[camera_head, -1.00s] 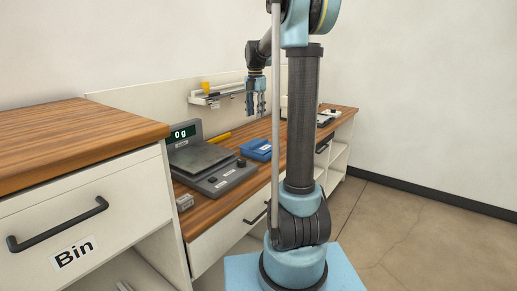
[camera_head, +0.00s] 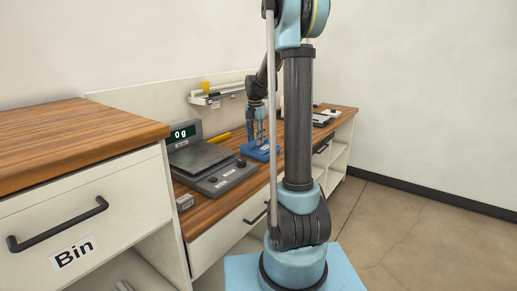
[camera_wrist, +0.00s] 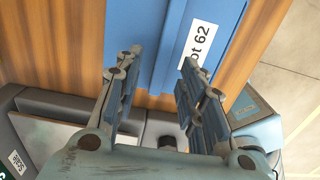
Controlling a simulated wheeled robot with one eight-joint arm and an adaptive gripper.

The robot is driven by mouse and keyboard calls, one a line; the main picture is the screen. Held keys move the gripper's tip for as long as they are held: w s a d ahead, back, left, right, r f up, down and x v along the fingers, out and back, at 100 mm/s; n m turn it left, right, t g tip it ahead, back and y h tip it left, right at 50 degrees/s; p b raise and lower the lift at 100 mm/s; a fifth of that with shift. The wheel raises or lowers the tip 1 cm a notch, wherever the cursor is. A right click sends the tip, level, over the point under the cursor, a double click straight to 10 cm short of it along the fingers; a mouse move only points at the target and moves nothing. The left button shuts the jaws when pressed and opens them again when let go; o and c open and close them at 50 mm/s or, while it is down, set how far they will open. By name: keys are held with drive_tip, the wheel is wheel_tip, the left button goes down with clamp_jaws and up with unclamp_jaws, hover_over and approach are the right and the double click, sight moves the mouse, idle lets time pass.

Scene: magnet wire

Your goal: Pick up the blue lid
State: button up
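A blue box-like thing (camera_head: 260,154) sits on the wooden bench, just right of the scale. In the wrist view its blue top (camera_wrist: 150,45) fills the upper middle, with a raised strip and a white label ending in "ot 62". I cannot tell where the lid parts from the body below it. My gripper (camera_head: 261,141) points down right over it in the head view. In the wrist view my gripper (camera_wrist: 160,68) is open, its two fingers apart with nothing clearly held between them. Whether the fingertips touch the blue top cannot be told.
A scale (camera_head: 213,169) reading 0 g stands left of the blue box. A yellow thing (camera_head: 220,138) lies behind it. A wall shelf (camera_head: 217,95) holds a yellow cup. A cabinet labelled Bin (camera_head: 85,220) is at near left. The floor at right is clear.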

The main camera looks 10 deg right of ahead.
drive_tip(key=shift+f, duration=1.1)
clamp_jaws()
